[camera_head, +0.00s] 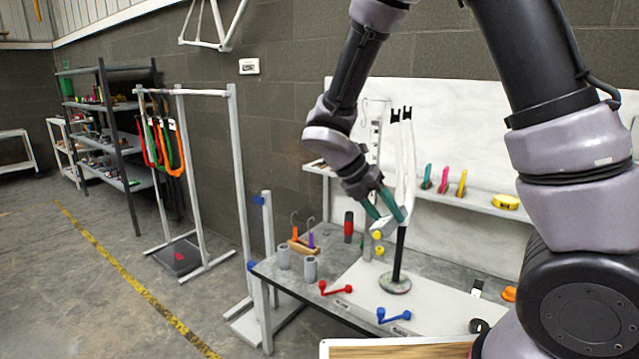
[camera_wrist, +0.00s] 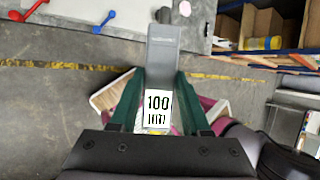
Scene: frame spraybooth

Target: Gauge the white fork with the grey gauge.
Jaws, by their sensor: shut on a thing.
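The white fork (camera_head: 405,165) stands upright with its black tips up, on a black post with a round base (camera_head: 395,284) on the bench. My gripper (camera_head: 387,211) has teal fingers and is just left of the fork's lower part, pointing down. In the wrist view my gripper (camera_wrist: 161,80) is shut on the grey gauge (camera_wrist: 163,48), which carries a white label reading 100. The gauge sticks out beyond the fingertips. The fork does not show in the wrist view. In the head view I cannot tell whether gauge and fork touch.
The bench (camera_head: 327,262) holds a red handle (camera_head: 336,288), a blue handle (camera_head: 394,315), grey cylinders and a red-black tool (camera_head: 348,227). Behind it, a shelf carries coloured tools and a yellow tape (camera_head: 506,202). A rack with coloured frames (camera_head: 166,145) stands left; the floor between is open.

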